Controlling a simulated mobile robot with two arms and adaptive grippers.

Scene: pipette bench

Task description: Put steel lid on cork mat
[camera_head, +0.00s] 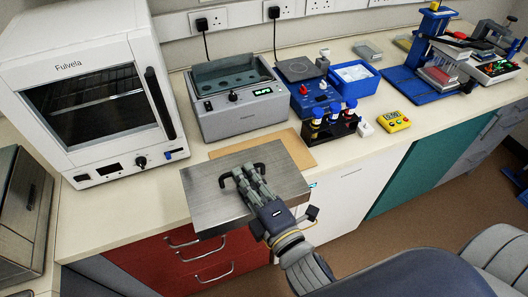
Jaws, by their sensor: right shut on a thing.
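The steel lid (215,197) is a flat, brushed-metal rectangle with a black handle. My right gripper (250,178) is shut on that handle, reaching in from the lower right. The lid is over the front of the counter, with its near part out past the front edge. The cork mat (293,146) is a thin tan board on the counter just behind the lid. The lid covers the mat's near left part in this view. I cannot tell whether lid and mat touch. My left gripper is not in view.
A grey water bath (240,112) stands open right behind the mat. A white oven (95,150) is to the left. A dark rack with blue-capped bottles (333,124), a blue tub (354,80) and a yellow timer (394,121) are to the right.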

